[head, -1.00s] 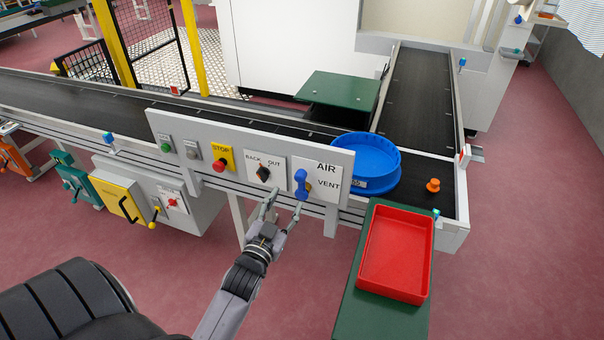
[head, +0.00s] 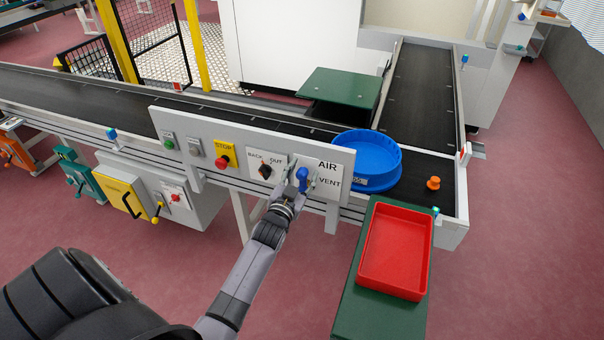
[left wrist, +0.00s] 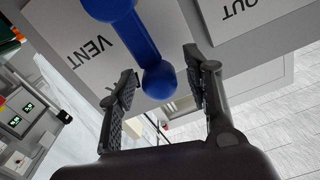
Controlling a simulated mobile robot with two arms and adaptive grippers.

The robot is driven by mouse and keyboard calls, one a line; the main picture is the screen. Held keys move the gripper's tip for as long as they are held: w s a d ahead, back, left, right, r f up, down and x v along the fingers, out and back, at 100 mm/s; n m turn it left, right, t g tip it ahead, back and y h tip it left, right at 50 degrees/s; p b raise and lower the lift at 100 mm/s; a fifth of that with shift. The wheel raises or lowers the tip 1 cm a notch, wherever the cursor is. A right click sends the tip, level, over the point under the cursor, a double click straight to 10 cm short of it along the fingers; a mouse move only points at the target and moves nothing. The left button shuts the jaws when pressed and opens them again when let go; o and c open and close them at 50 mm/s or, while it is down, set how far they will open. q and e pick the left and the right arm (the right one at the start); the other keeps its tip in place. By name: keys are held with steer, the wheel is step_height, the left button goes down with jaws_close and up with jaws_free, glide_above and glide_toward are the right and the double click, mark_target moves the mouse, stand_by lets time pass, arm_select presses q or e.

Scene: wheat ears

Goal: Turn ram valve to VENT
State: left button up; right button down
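The ram valve's blue handle (head: 303,174) is on a white plate (head: 332,193) marked AIR at the top and VENT at the right. In the left wrist view, the handle (left wrist: 137,35) is a blue bar with a round end. My left gripper (head: 300,186) is at the valve. In the left wrist view its two fingers (left wrist: 158,92) are open, with the round end of the handle between their tips. A gap shows on either side, so the fingers do not appear shut on it. The arm hides part of the lower plate. My right gripper is not in view.
Left of the valve are the BACK/OUT black knob (head: 265,170), red STOP button (head: 222,162) and green button (head: 168,144). A blue round container (head: 368,160) and orange piece (head: 433,183) sit on the conveyor (head: 420,105). A red tray (head: 394,252) stands at front right.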

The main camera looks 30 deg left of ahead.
arm_select(q)
jaws_close()
stand_by(0.4)
